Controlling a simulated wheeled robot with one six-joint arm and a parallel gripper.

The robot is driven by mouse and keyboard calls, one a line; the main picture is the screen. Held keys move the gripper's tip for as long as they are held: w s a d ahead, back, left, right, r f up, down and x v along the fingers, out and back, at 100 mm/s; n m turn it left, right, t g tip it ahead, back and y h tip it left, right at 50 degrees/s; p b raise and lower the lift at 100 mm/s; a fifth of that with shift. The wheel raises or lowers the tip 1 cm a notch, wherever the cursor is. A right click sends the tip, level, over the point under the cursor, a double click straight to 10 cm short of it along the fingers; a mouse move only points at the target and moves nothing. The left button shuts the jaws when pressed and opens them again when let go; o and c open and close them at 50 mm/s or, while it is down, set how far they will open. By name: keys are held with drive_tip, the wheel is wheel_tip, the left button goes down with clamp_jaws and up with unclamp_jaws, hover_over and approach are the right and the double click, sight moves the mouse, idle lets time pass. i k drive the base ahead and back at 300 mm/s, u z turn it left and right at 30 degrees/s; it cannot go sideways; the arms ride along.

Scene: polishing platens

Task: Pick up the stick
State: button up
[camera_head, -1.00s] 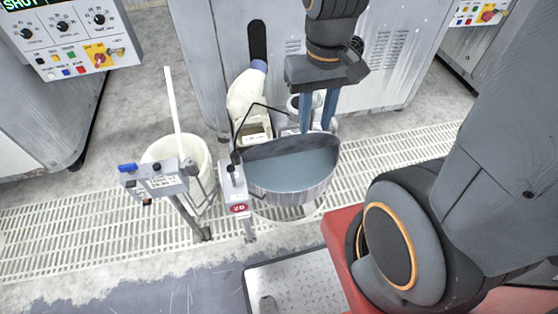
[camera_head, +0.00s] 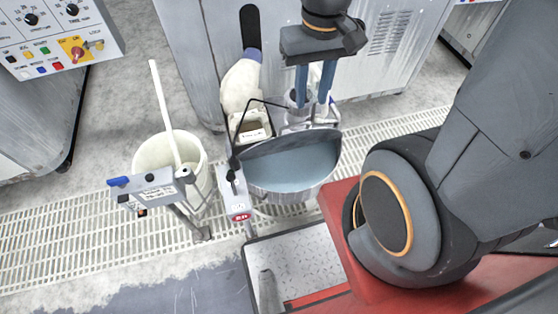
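A long white stick (camera_head: 163,103) stands tilted in a cream bucket (camera_head: 148,152) at the left of the head view. Its lower end is hidden inside the bucket. My gripper (camera_head: 313,100) points down behind the grey-blue liquid basin (camera_head: 258,187), well to the right of the stick. Its two blue fingers are apart, with no object visibly held between them. The fingertips are near some pale containers, and I cannot tell whether they touch.
A small control box (camera_head: 147,192) on a post stands in front of the bucket. Another narrow box (camera_head: 236,200) stands left of the basin. A white bottle (camera_head: 240,88) is behind. A grey machine (camera_head: 193,60) closes off the back. Slotted floor grating (camera_head: 60,240) is clear at left.

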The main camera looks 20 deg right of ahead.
sight(153, 67)
drive_tip(key=k, duration=0.5)
drive_tip(key=z, duration=2.35)
drive_tip(key=k, duration=1.3)
drive_tip(key=u, duration=1.9)
drive_tip(key=i, duration=1)
drive_tip(key=z, duration=0.05)
